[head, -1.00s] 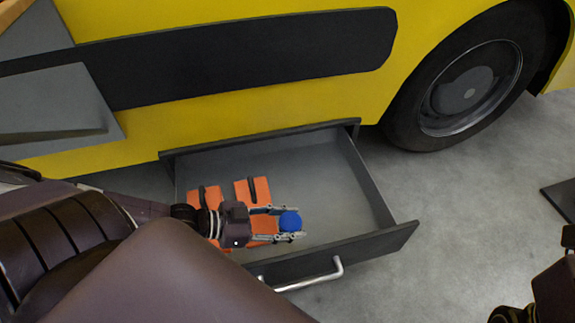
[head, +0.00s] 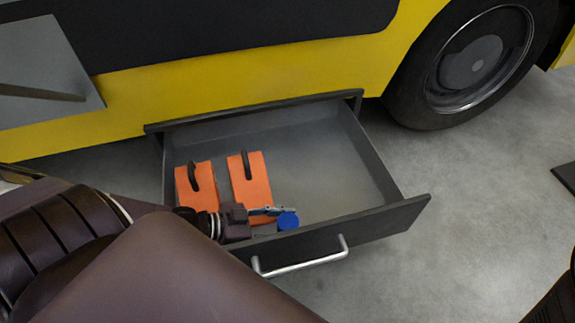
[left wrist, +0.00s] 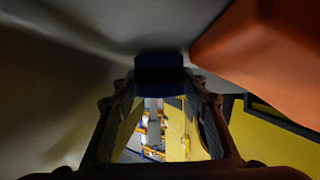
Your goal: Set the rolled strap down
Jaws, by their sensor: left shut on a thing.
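The rolled strap (head: 288,221) is a small blue roll near the front wall of the open drawer. My left gripper (head: 280,213) is shut on it, low inside the drawer. In the left wrist view the blue strap (left wrist: 160,76) sits between the fingertips (left wrist: 160,92), with a dark band across it. I cannot tell whether the strap touches the drawer floor. The open drawer (head: 335,190) is grey inside with a dark front. My right gripper does not show in these views.
Two orange blocks with dark handles, one at the left (head: 196,187) and one nearer the middle (head: 250,186), lie in the drawer beside my left gripper. The drawer's right half is clear. A silver handle (head: 305,260) is on its front. The yellow vehicle (head: 230,88) stands behind.

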